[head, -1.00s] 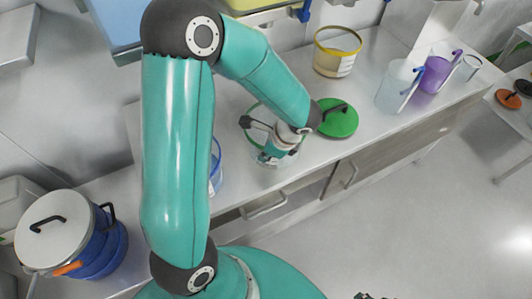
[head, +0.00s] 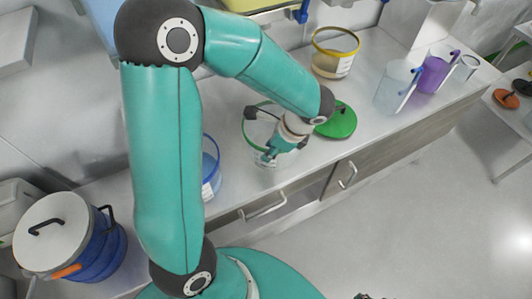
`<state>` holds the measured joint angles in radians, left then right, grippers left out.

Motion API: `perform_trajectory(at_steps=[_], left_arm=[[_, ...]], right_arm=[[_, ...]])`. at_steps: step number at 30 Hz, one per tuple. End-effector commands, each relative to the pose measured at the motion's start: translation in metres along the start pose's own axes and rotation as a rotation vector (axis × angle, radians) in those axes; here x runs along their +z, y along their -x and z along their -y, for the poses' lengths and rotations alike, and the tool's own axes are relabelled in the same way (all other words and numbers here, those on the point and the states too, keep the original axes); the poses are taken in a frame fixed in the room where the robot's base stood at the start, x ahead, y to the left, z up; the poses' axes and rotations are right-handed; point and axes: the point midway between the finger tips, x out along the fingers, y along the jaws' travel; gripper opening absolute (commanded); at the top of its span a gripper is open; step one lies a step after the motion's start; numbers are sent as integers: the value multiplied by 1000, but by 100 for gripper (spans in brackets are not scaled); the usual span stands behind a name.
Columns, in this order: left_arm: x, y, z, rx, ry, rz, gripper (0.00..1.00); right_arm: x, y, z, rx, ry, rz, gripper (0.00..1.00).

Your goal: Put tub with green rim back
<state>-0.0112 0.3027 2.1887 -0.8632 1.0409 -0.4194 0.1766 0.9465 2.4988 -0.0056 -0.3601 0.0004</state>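The tub with the green rim (head: 250,139) stands on the bench in the middle of the head view. It is pale and see-through, and my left gripper and wrist hide part of it. A green lid (head: 337,122) with a dark handle lies on the bench just right of it. My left gripper (head: 260,135) is over the tub's mouth, with its fingers spread apart. I cannot tell whether a finger touches the tub. Of my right gripper (head: 370,296), only a dark sliver shows at the bottom edge.
A yellow-rimmed tub (head: 334,62) stands behind the green lid. A clear jug (head: 394,88) and a purple jug (head: 434,74) stand right of it. A blue-rimmed tub (head: 211,170) is partly behind my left arm. A blue drum (head: 97,252) with a pale lid stands at lower left.

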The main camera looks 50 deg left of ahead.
Motion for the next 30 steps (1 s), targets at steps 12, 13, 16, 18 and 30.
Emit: perform_trajectory(at_steps=[12, 13, 16, 18, 30], left_arm=[[-1, 66, 0, -2, 0, -1, 31], [-1, 68, 0, -1, -1, 0, 31], [-3, 68, -1, 5, 0, -5, 31], [-11, 61, -4, 20, 5, -24, 31], [-162, -64, -99, 418, 412, -404, 31]], right_arm=[[0, -2, -1, 0, 0, 0, 37], [0, -2, -1, 0, 0, 0, 37], [0, -2, -1, 0, 0, 0, 37], [0, -2, -1, 0, 0, 0, 37], [0, -2, -1, 0, 0, 0, 37]])
